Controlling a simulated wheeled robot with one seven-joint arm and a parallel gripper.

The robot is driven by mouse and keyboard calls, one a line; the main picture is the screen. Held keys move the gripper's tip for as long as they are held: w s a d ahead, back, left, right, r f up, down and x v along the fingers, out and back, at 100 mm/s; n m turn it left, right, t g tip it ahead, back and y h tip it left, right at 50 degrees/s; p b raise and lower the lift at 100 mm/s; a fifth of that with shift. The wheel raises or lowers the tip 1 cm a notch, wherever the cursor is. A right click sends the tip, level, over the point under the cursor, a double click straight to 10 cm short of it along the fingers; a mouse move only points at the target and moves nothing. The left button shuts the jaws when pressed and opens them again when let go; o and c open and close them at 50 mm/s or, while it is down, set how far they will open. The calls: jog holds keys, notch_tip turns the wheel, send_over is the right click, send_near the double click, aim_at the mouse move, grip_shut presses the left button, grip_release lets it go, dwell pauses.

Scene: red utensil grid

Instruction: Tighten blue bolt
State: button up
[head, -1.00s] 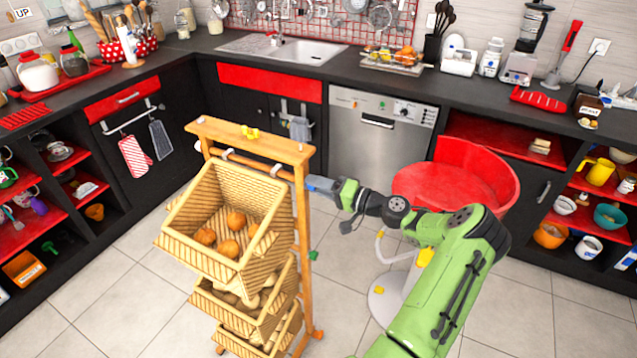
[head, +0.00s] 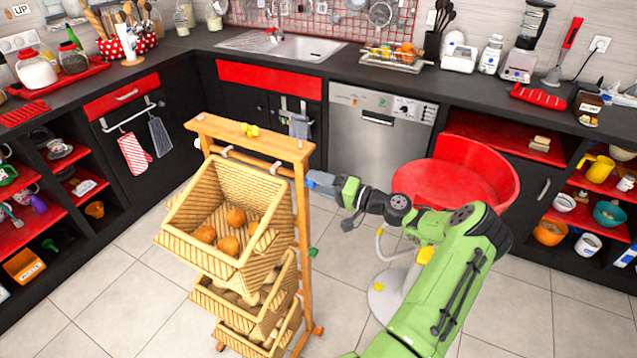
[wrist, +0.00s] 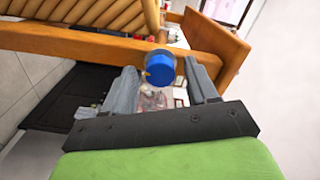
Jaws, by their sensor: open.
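The blue bolt (wrist: 160,68) has a round blue head and shows in the wrist view on the wooden bar of the basket stand (head: 303,230). My gripper (wrist: 163,80) is open, with one grey finger on each side of the bolt head. I cannot tell whether either finger touches it. In the head view my gripper (head: 318,184) is at the upper right post of the stand, and the bolt is mostly hidden there.
Tilted wicker baskets (head: 180,240) hang on the stand, the top one holding several oranges (head: 236,217). A yellow knob (head: 250,130) sits on the top bar. The tile floor at front left is clear.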

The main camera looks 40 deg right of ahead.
jog(key=v, duration=1.5)
jog(key=shift+s, duration=0.15)
jog(key=w+a+r+n+g, duration=0.1)
jog(key=w+a+n+g, duration=0.2)
jog(key=a, duration=0.4)
jog(key=w+a+r+n+g, duration=0.1)
jog(key=w+a+r+g, duration=0.15)
jog(key=a+g, duration=0.35)
jog(key=w+a+n+g, duration=0.2)
jog(key=w+a+g, duration=0.15)
jog(key=a, duration=0.55)
jog(key=s+a+r+n+g+h, duration=0.1)
jog(key=s+a+r+n+h, duration=0.1)
jog(key=s+a+r+h, duration=0.3)
jog(key=s+a+r+n, duration=0.1)
jog(key=s+a+r, duration=0.15)
jog(key=a, duration=0.45)
jog(key=s+a+r+t+h, duration=0.1)
jog(key=s+a+r+t, duration=0.1)
jog(key=s, duration=0.9)
jog(key=shift+s+r+n+p, duration=0.2)
jog(key=shift+n+p, duration=0.2)
jog(key=shift+p, duration=0.05)
